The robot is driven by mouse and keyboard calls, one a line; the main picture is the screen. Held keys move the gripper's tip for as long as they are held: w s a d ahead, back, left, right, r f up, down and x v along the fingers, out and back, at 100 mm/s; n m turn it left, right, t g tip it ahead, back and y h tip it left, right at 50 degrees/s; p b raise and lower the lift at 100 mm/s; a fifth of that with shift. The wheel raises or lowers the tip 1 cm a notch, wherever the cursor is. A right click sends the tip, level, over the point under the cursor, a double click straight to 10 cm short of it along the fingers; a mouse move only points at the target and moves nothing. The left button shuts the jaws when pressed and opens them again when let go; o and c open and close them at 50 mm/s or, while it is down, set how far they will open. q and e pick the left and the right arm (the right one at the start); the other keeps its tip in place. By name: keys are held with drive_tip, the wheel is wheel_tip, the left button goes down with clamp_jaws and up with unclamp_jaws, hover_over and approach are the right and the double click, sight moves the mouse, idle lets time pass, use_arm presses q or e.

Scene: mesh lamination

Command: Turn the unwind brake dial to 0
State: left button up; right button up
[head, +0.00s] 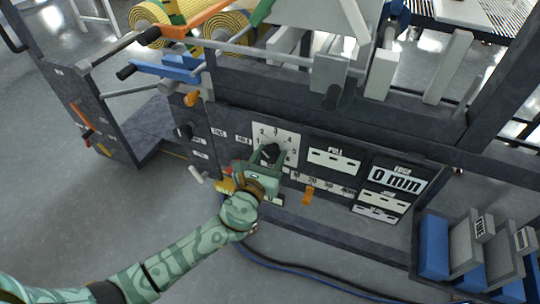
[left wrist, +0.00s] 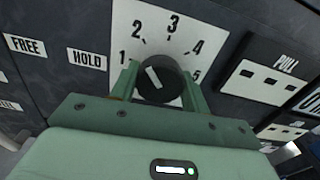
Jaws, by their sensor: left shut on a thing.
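The brake dial (left wrist: 160,80) is a round black knob on a white plate numbered 1 to 5 in the left wrist view. Its white line slants up and left, roughly toward the 1 and 2. No 0 shows; the lower part of the plate is hidden behind my gripper. My left gripper (left wrist: 158,88) is shut on the dial, one green finger at each side. In the head view, my left gripper (head: 268,158) reaches the white dial plate (head: 277,132) on the dark machine panel. My right gripper is not in view.
FREE (left wrist: 25,46) and HOLD (left wrist: 87,59) labels sit left of the dial. A PULL plate (head: 334,160) and a "0 mm" display (head: 397,179) are to the right. An orange lever (head: 308,194) sits below on a scale. Rollers and bars project above the panel.

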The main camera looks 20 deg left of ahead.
use_arm(q)
drive_tip(key=shift+f+n, duration=0.15)
drive_tip(key=shift+n, duration=0.65)
drive_tip(key=n+b, duration=0.1)
drive_tip(key=n, duration=0.1)
drive_tip(key=shift+n, duration=0.3)
drive_tip(key=n+b, duration=0.1)
drive_tip(key=n, duration=0.3)
drive_tip(key=shift+n, duration=0.3)
drive_tip(key=n, duration=0.3)
drive_tip(key=shift+n+b, duration=0.3)
drive_tip(key=shift+b, duration=0.1)
drive_tip(key=n, duration=0.5)
drive_tip(key=shift+n+p, duration=0.35)
drive_tip(key=shift+n, duration=0.35)
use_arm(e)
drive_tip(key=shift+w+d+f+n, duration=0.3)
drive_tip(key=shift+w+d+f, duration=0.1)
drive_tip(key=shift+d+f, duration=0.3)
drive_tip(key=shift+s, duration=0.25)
use_arm(q)
drive_tip(key=o, duration=1)
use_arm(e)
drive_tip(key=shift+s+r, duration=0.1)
